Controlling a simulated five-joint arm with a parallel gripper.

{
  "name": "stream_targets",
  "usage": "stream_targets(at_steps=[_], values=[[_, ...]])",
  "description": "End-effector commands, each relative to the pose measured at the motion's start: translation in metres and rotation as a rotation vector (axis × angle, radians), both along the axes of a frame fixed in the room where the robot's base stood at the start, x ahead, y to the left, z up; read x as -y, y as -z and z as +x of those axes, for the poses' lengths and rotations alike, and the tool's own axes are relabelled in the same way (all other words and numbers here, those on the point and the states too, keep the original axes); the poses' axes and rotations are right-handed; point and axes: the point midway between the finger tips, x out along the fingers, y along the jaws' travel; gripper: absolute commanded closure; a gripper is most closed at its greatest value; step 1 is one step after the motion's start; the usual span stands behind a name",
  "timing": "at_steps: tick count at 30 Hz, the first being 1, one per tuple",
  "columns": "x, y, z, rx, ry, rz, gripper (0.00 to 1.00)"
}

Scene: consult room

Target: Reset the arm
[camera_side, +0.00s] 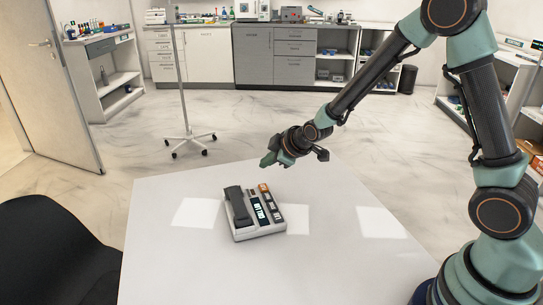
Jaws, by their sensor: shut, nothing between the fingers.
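My gripper (268,160) is at the end of my arm, which reaches in from the right. It is shut and empty, above the far edge of the white table. A grey desk device like a telephone (259,229), with a dark handset-like part on its left side and dark panels, stands on the table (165,265). In the picture my gripper is above and slightly right of this device, apart from it. The fingertips are small here and their detail is hard to see.
A black chair (55,255) stands at the table's left. A wheeled stand (188,135) is on the floor behind the table. Cabinets (205,58) line the back wall, and a door (55,95) stands at the left. The table around the device is bare.

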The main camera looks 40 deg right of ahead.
Motion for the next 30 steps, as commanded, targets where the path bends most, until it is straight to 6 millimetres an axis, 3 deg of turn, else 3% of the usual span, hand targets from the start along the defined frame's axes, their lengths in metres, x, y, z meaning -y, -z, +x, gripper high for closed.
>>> stream_targets(at_steps=[19, 25, 30], values=[[0.0, -0.003, -0.001, -0.002, 0.006, 0.005, 1.0], [0.003, -0.04, -0.019, -0.034, 0.075, 0.068, 1.0], [0.008, -0.08, -0.056, -0.093, 0.181, 0.156, 1.0]])
